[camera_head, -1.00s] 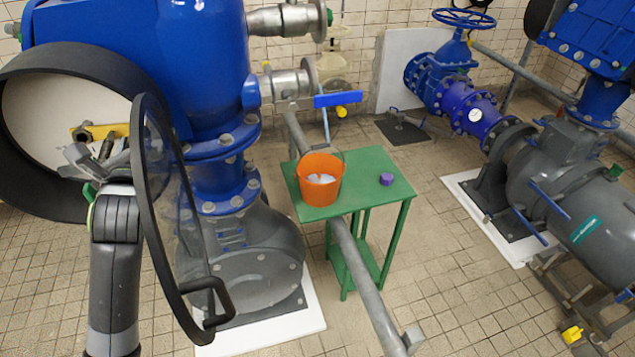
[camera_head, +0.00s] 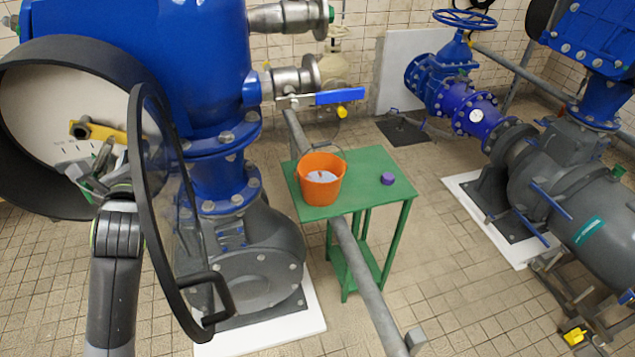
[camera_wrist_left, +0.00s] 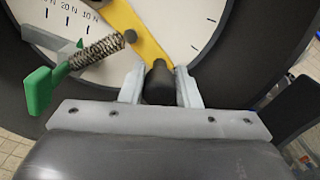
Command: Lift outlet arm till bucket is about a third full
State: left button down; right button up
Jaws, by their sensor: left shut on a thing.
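In the head view the orange bucket (camera_head: 321,185) stands upright on the green table (camera_head: 372,170), with a pale liquid surface inside; its depth is hard to judge. Above it is a steel outlet with a blue handle (camera_head: 340,97); no stream shows below it. A yellow arm (camera_head: 108,134) crosses the pale dial inside the round black housing, its right end tilted down. My left gripper (camera_wrist_left: 160,82) is shut on the arm's black knob (camera_wrist_left: 157,85), seen between its fingers in the wrist view. My right gripper is not in view.
The open glass-fronted cover (camera_head: 165,200) stands close beside my left forearm. A coil spring (camera_wrist_left: 97,52) and green handle (camera_wrist_left: 45,90) are left of the fingers. A purple cap (camera_head: 387,179) lies on the table. A grey pipe (camera_head: 370,285) runs by the table.

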pick_arm(q)
jog(key=shift+s+a+f+b, duration=0.15)
jog(key=shift+f+b, duration=0.1)
jog(key=shift+f, duration=0.35)
jog(key=shift+s+a+f+b, duration=0.1)
jog(key=shift+a+f+b, duration=0.1)
jog(key=shift+f, duration=0.35)
jog(key=shift+s+a+f+b, duration=0.15)
jog(key=shift+f+b, duration=0.1)
jog(key=shift+f, duration=0.35)
jog(key=c, duration=1.4)
grip_release()
jog(key=shift+w+d, duration=0.1)
jog(key=shift+o, duration=1.1)
jog(key=shift+w+d, duration=0.1)
jog(key=shift+d, duration=0.25)
jog(key=shift+d+r, duration=0.15)
jog(key=shift+d, duration=0.1)
jog(key=shift+a, duration=0.2)
jog(key=shift+r, duration=0.1)
jog(key=shift+r, duration=0.1)
